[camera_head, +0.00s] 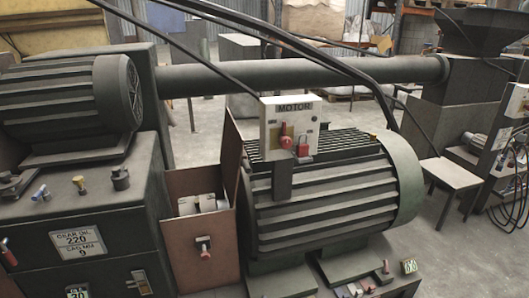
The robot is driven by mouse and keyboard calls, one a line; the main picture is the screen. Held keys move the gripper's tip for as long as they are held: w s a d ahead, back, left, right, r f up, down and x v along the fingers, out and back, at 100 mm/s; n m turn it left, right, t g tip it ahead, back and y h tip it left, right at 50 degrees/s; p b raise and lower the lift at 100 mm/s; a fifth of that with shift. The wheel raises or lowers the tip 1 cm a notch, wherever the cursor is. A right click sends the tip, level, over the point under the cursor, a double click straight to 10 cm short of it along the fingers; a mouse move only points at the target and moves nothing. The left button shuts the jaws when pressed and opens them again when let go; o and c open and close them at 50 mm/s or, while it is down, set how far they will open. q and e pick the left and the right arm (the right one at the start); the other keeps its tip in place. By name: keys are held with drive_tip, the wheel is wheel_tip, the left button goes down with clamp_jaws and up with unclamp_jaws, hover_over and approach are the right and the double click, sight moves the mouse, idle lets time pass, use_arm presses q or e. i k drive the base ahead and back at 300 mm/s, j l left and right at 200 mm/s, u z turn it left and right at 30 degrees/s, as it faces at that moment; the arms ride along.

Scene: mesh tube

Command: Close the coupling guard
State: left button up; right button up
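The coupling guard (172,237) is a reddish-brown sheet-metal housing between the dark gearbox on the left and the ribbed motor on the right. Its top or upper front is open, and pale grey coupling parts (200,204) show inside. A tall brown panel (231,152) stands upright at the guard's right side, close against the motor; I cannot tell whether it is the hinged cover. The guard's far side is hidden. Neither of my grippers is in view.
The motor (325,200) carries a box labelled MOTOR (291,125) with a red knob and red padlock. The gearbox (85,215) has small valves on top. A thick pipe (300,73) and black cables cross above.

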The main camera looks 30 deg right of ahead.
sight(233, 155)
drive_tip(key=k+l, duration=0.1)
drive_tip(key=l, duration=0.3)
drive_tip(key=k+l, duration=0.1)
drive_tip(key=l, duration=0.25)
drive_tip(key=k+l, duration=0.15)
drive_tip(key=l, duration=0.25)
drive_tip(key=k+l, duration=0.1)
drive_tip(key=l, duration=0.25)
drive_tip(key=k+l, duration=0.1)
drive_tip(key=l, duration=0.3)
drive_tip(key=k+l, duration=0.1)
drive_tip(key=l, duration=0.25)
drive_tip(key=i+j, duration=0.55)
drive_tip(key=i+u, duration=0.05)
drive_tip(key=i, duration=0.05)
